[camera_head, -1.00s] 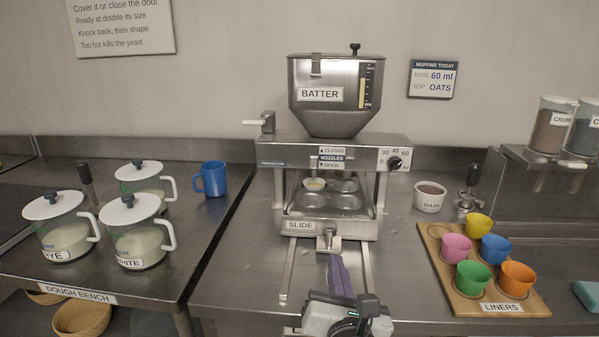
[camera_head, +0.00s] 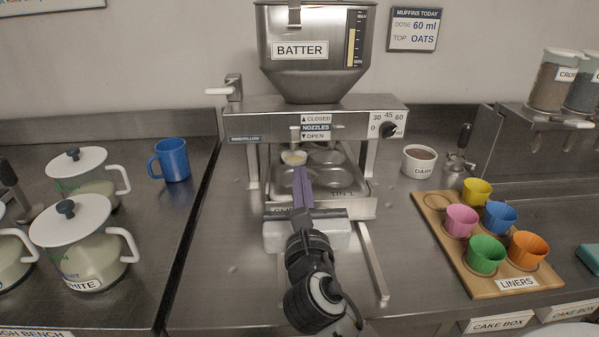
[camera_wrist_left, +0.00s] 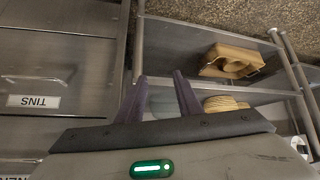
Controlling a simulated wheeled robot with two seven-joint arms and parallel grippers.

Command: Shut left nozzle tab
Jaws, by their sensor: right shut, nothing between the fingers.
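The steel batter machine has a BATTER hopper (camera_head: 312,75) above a front panel. Its NOZZLES label (camera_head: 316,127) marks up as closed and down as open. My left gripper (camera_wrist_left: 162,80) shows only in the left wrist view, open and empty, away from the machine.
A white-tipped lever (camera_head: 226,90) sticks out at the machine's left. A dial (camera_head: 389,129) is on the panel's right. A liner board (camera_head: 452,262) with coloured cups lies to the right. A blue mug (camera_head: 172,160) and lidded jars (camera_head: 85,250) stand left.

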